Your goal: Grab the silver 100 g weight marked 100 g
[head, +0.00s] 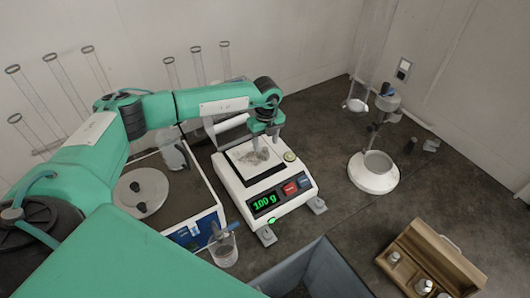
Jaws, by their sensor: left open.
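My left gripper (265,137) is open above the pan of the white balance (234,178), fingers pointing down. A small grey patch or clump (257,154) lies on the pan (270,170) below the fingers; I cannot tell what it is. The balance display (264,203) reads 100 g in green. Several silver weights (394,257) stand in a wooden box (437,252) at the lower right; no marking on them is legible. I cannot tell which one, if any, is marked 100 g. My right gripper is not in view.
A glass beaker (223,249) stands in front of the balance. A white-based stand (374,177) is to its right. A grey bin (317,268) is at the front. Tall glass tubes (65,82) line the back left. Dark counter is clear between stand and box.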

